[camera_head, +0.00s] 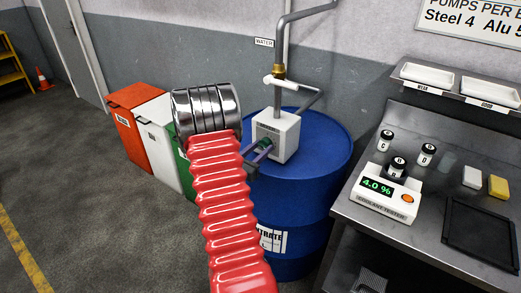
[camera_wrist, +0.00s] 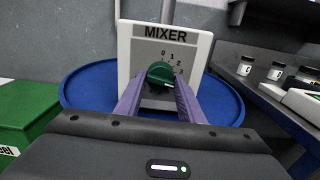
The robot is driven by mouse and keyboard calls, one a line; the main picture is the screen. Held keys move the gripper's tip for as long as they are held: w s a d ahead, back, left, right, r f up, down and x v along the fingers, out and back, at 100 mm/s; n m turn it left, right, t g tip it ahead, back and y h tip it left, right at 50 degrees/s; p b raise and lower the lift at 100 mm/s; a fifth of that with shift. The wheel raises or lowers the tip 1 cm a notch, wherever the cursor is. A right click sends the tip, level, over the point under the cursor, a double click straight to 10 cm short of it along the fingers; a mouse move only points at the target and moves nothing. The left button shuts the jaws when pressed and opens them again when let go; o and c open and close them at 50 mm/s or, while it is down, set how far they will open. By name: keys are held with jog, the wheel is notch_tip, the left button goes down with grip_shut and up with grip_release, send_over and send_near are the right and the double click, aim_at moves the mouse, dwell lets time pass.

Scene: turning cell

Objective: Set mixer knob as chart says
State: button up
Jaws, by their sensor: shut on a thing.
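The white mixer box (camera_head: 285,135) stands on the blue drum (camera_head: 318,180) under a water pipe. In the wrist view its face is marked MIXER (camera_wrist: 166,33), with a green knob (camera_wrist: 160,72) on it. Dial numbers 0, 1 and 2 show to the upper right; lower marks are partly hidden. A pale mark on the knob points to the lower right, but its exact number cannot be read. My gripper (camera_wrist: 160,85) is shut on the knob, one purple finger on each side. In the head view my gripper (camera_head: 260,150) reaches the box's front face.
A wall sign (camera_head: 478,18), cut off, reads "PUMPS PER", "Steel 4" and "Alu 5". The steel bench (camera_head: 345,208) at right holds a coolant tester (camera_head: 385,195) reading 4.0 %, small jars (camera_head: 428,152) and a black tray (camera_head: 480,235). Bins (camera_head: 125,130) stand left of the drum.

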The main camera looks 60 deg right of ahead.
jog(key=shift+m, duration=0.3)
jog(key=m, duration=0.7)
jog(key=shift+w+d, duration=0.1)
jog(key=m, duration=0.3)
jog(key=shift+m, duration=0.3)
jog(key=m, duration=0.4)
jog(key=shift+m, duration=0.3)
jog(key=m, duration=0.3)
jog(key=shift+m, duration=0.3)
jog(key=m, duration=0.3)
jog(key=shift+m, duration=0.3)
jog(key=m, duration=0.6)
jog(key=shift+m, duration=0.4)
